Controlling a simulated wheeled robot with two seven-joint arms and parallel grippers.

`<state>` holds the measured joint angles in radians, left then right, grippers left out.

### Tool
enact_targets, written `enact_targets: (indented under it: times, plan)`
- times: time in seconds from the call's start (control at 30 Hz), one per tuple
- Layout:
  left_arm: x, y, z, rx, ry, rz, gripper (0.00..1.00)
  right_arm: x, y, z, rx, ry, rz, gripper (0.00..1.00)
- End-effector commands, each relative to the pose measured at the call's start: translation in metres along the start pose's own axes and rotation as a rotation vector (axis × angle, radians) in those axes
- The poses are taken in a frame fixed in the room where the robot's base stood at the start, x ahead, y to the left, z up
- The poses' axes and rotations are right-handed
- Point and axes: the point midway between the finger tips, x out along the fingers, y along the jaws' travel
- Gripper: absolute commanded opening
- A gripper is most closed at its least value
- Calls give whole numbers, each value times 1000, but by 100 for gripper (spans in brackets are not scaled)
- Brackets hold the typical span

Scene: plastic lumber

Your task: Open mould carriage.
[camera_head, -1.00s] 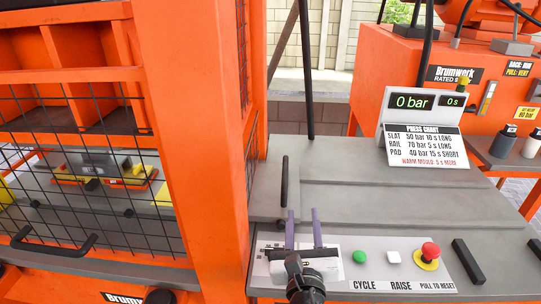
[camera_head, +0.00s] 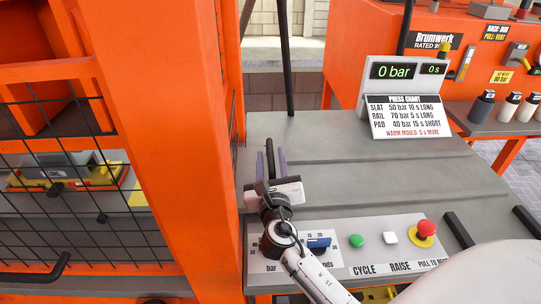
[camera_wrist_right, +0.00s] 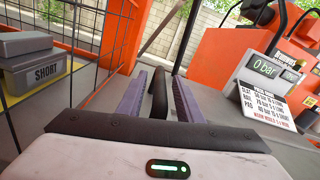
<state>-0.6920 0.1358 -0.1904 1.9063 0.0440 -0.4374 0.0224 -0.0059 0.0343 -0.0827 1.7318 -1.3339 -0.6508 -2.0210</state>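My right gripper (camera_head: 271,162) reaches over the console with its two purple fingers pointing away. A black lever (camera_head: 269,148) stands between the fingers. In the right wrist view the lever (camera_wrist_right: 158,95) shows between the fingers (camera_wrist_right: 160,100), with a narrow gap on each side, so the gripper looks open around it. Behind the wire mesh at the left, a grey and yellow mould assembly (camera_head: 65,172) sits inside the orange press; I cannot tell which part is the carriage. A black bar handle (camera_head: 38,275) is below the mesh. My left gripper is not in view.
The panel has a blue switch (camera_head: 319,243), a green button (camera_head: 356,240), a white button (camera_head: 390,237) and a red knob (camera_head: 427,229). A display (camera_head: 405,72) reads 0 bar, 0 s. The orange post (camera_head: 180,150) stands close left of my gripper.

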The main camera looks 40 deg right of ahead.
Motion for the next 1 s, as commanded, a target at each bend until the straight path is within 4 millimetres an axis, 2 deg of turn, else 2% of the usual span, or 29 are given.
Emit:
enact_targets:
  times: [0.13,0.4,0.47,0.6,0.87,1.0]
  plan:
    - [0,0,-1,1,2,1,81,10,0,0,0,0,-1,33]
    - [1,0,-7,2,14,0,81,11,0,0,1,1,-1,33]
    - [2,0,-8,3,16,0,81,11,0,0,1,1,-1,24]
    - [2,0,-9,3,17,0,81,11,-1,0,1,1,-1,0]
    - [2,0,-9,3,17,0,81,12,-1,0,0,0,-1,0]
    - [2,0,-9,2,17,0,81,19,0,1,-1,-3,5,0]
